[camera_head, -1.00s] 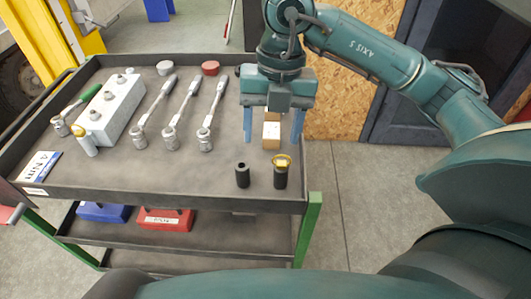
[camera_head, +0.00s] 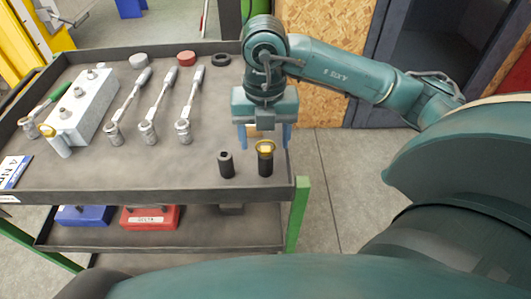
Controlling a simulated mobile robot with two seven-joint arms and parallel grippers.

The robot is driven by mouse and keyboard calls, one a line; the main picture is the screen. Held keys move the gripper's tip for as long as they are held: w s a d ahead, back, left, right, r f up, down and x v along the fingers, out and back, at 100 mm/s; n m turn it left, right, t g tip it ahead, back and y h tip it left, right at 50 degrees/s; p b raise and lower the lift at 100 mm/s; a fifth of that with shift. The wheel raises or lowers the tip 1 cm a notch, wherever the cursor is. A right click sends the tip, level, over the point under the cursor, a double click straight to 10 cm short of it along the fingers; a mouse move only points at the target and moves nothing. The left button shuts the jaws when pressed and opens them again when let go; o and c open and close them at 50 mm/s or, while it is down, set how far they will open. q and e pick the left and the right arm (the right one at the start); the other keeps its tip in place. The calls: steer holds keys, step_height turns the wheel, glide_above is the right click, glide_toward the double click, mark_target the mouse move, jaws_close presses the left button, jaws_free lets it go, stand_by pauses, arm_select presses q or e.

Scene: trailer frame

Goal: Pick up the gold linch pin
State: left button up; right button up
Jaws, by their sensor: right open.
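A gold ring-shaped piece (camera_head: 265,147), which looks like the gold linch pin, sits on top of a black upright cylinder (camera_head: 265,167) near the tray's front right corner. My right gripper (camera_head: 265,139) points down with its blue fingers spread, just behind and above the gold piece. It is open and holds nothing that I can see. Another gold ring (camera_head: 47,131) shows at the left, on a grey pin beside a white block. My left gripper is not in view.
A second black cylinder (camera_head: 226,164) stands close to the left of the gold piece. The dark cart tray (camera_head: 130,180) has a raised rim and also holds several ratchets (camera_head: 184,125), a white block (camera_head: 84,105) and a black ring (camera_head: 221,59). The tray's front middle is clear.

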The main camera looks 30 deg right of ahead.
mark_target(266, 148)
step_height(266, 148, down, 3)
steer(key=shift+d+f, duration=0.1)
steer(key=c, duration=1)
